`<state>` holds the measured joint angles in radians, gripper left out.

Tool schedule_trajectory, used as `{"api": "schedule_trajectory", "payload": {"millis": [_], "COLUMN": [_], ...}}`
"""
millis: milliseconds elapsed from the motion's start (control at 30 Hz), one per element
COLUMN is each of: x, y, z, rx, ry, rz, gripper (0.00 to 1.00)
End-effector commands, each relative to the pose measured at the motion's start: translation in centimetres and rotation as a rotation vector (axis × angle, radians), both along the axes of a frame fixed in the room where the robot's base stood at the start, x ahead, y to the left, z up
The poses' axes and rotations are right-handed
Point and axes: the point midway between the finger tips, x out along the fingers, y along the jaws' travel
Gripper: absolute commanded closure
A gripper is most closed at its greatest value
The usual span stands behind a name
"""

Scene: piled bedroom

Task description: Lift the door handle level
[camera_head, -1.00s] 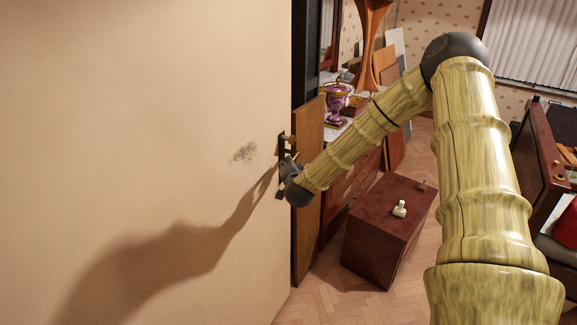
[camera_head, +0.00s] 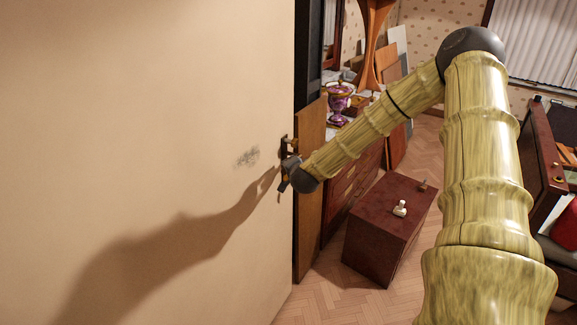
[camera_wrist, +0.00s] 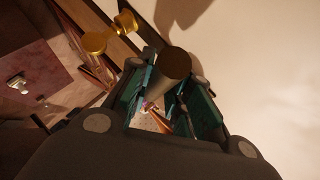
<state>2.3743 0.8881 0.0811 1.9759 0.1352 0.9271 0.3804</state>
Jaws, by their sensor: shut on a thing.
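The cream door (camera_head: 150,110) fills the left of the head view. Its dark handle plate (camera_head: 285,145) is at the door's edge, and my gripper (camera_head: 284,183) is against it just below. In the wrist view my gripper (camera_wrist: 160,92) is closed around a dark cylindrical door handle (camera_wrist: 172,65) between teal finger pads. In the head view my gripper hides most of the handle, so its tilt cannot be told clearly. A brass knob (camera_wrist: 95,42) shows beside it in the wrist view.
A dark red box (camera_head: 390,225) with a small white object (camera_head: 400,208) on top stands on the wooden floor right of the door edge. A dresser (camera_head: 350,185) with a purple vase (camera_head: 339,98) stands behind. Some floor is free near the box.

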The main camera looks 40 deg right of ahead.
Motion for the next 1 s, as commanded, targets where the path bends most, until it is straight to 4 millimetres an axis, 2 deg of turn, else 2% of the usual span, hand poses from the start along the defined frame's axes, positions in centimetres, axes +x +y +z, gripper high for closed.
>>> {"api": "schedule_trajectory", "payload": {"millis": [133, 167, 267, 667, 1000], "x": [0.1, 0.1, 0.1, -0.2, -3.3], "y": [-0.1, -0.1, -0.1, 0.1, 1.7], "z": [0.1, 0.1, 0.1, 0.2, 1.8], "rx": [-0.001, -0.001, -0.001, -0.001, 0.0], "ry": [-0.003, -0.003, -0.001, -0.001, -0.002], "rz": [-0.002, -0.002, -0.001, 0.0, 0.002], "gripper": [1.0, 0.76, 0.58, 0.58, 0.58]}}
